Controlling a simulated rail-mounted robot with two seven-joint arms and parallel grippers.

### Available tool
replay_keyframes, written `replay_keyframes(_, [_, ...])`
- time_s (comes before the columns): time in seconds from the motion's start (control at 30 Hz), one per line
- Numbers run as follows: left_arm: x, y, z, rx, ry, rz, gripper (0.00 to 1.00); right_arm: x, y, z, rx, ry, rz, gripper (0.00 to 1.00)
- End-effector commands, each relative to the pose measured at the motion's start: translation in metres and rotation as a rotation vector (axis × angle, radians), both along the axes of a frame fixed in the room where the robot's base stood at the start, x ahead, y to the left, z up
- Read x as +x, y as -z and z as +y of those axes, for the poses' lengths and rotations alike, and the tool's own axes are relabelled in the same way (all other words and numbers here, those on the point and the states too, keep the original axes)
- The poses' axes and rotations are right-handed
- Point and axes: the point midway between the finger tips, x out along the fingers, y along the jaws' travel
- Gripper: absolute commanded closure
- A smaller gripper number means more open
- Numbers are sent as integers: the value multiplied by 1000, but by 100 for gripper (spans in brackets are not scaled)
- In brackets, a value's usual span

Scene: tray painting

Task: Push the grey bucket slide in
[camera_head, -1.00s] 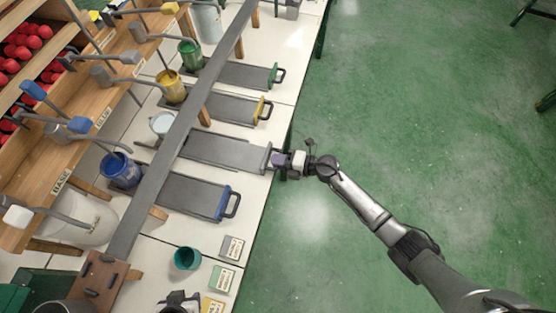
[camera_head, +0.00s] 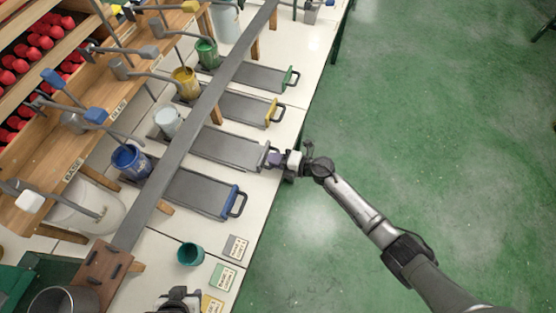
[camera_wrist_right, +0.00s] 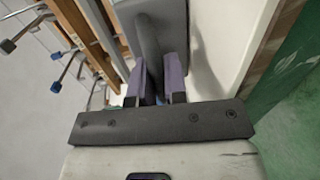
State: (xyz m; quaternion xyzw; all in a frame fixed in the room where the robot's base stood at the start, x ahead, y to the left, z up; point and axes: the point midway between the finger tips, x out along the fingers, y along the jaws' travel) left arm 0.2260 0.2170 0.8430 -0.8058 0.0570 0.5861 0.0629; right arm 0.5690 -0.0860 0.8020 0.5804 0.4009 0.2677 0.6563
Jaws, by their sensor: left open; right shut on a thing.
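The grey bucket slide (camera_head: 225,147) is a flat grey tray on the white table, passing under the long grey beam. A pale grey bucket (camera_head: 168,123) stands at its inner end, past the beam. My right gripper (camera_head: 277,159) is shut on the slide's grey handle at the table edge. In the right wrist view the purple fingers (camera_wrist_right: 157,82) clasp the grey handle (camera_wrist_right: 150,35) from both sides. My left gripper (camera_head: 175,300) shows only partly at the bottom edge of the head view, open and away from the slide.
A blue-handled slide (camera_head: 200,191) lies on the near side, and yellow (camera_head: 245,107) and green (camera_head: 262,76) ones on the far side. The long grey beam (camera_head: 190,125) crosses over them. A teal cup (camera_head: 190,254) and label cards stand nearer. Green floor is clear on the right.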

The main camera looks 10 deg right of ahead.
Motion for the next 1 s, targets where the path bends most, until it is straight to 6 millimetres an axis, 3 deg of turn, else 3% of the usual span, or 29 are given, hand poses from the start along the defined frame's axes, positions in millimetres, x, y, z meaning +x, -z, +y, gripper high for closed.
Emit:
replay_keyframes(0.27, [0,0,2,5,4,0,57,0,0,0,-1,0,1,63])
replay_keyframes(0.57, [0,-1,1,3,2,1,57,-2,-1,-3,-1,0,1,62])
replay_keyframes(0.77, [0,-7,-1,-2,-1,0,57,-15,-7,-23,-3,1,1,62])
replay_keyframes(1.0, [0,-14,-2,-8,-5,0,57,-41,-16,-63,-3,1,1,62])
